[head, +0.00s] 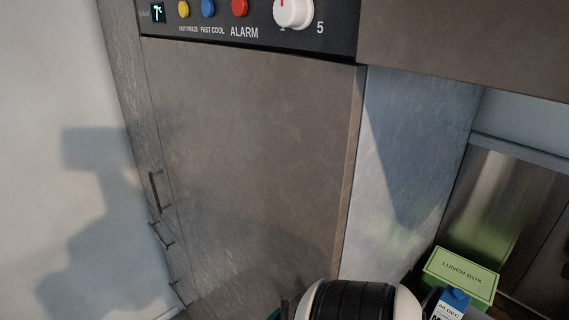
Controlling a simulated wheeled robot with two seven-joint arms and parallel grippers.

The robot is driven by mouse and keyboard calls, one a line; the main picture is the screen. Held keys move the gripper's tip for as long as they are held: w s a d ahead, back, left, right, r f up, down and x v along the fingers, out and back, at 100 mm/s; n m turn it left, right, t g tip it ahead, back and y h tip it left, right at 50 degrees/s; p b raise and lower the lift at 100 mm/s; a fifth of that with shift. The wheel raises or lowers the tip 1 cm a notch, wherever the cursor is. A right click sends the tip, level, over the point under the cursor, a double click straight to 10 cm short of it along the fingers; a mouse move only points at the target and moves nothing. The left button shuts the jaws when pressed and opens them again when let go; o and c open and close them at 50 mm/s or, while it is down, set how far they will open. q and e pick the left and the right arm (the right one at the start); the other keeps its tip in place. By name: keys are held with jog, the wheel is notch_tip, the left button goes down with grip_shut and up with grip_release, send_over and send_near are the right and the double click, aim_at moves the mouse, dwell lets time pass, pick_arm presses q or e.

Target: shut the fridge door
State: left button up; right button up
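The fridge door (250,170) is a large brown-grey metal panel below the fridge's black control panel (225,27). Its top edge runs close under the control panel, and I see no clear gap there. Its right edge (350,165) shows as a thin strip beside a pale grey panel (405,150). I cannot tell from this view whether the door is fully shut. Its lower part is cut off by the frame. A white and black part of my own arm shows at the bottom middle. Neither of my grippers can be made out.
A green lunch box (460,275) and a carton with a blue cap (453,300) stand at the lower right. A steel panel (505,195) is behind them. Small handles (155,190) are on the narrow fronts at the left. A pale wall (50,90) fills the far left.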

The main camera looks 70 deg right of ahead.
pick_arm(q)
jog(key=shift+f, duration=0.1)
pick_arm(e)
jog(key=shift+d, duration=0.3)
jog(key=shift+d, duration=0.1)
pick_arm(q)
jog(key=shift+a, duration=0.1)
